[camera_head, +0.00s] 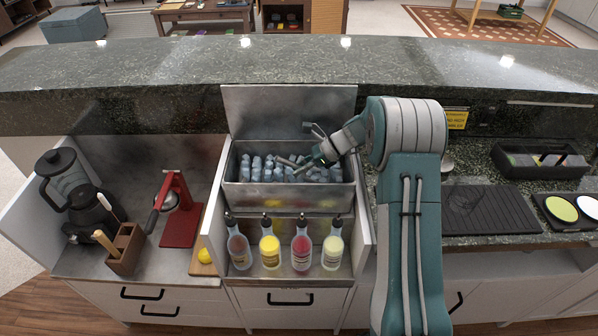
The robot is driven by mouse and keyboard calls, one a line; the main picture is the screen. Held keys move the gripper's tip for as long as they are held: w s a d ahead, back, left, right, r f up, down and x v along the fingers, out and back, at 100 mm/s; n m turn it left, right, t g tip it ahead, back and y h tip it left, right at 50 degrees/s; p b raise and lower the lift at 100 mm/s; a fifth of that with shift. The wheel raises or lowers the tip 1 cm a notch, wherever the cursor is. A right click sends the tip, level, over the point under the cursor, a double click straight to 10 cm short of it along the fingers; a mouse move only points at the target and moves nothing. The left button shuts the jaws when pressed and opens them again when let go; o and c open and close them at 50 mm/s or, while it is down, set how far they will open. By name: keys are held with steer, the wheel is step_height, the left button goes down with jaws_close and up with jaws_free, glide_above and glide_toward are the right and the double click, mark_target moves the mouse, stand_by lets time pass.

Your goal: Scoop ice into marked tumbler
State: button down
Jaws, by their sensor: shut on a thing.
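A metal ice bin (285,198) with its lid (285,108) raised sits in the middle of the counter. Several pale blue-grey ice pieces (256,168) lie in it. My gripper (318,156) is over the right part of the bin, low at the ice. It is shut on a slim grey thing (287,162), seemingly the ice scoop, whose far end reaches left among the ice. The scoop's bowl and any load in it are too small to tell. I cannot make out a marked tumbler; my arm covers the counter right of the bin.
Several pour bottles (270,246) stand in front of the bin. To the left are a red juicer press (179,215), a dark blender (72,190) and a wooden utensil holder (125,248). To the right are a black ribbed mat (490,210) and a black tray (540,160). A raised stone ledge (180,65) runs behind.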

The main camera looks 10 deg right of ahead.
mark_target(300, 166)
steer(key=shift+r+g+h, duration=0.2)
steer(key=shift+r+h, duration=0.9)
steer(key=shift+r, duration=1)
steer(key=shift+r+g+h, duration=0.2)
steer(key=shift+r+h, duration=0.9)
steer(key=shift+r, duration=1)
steer(key=shift+r, duration=0.1)
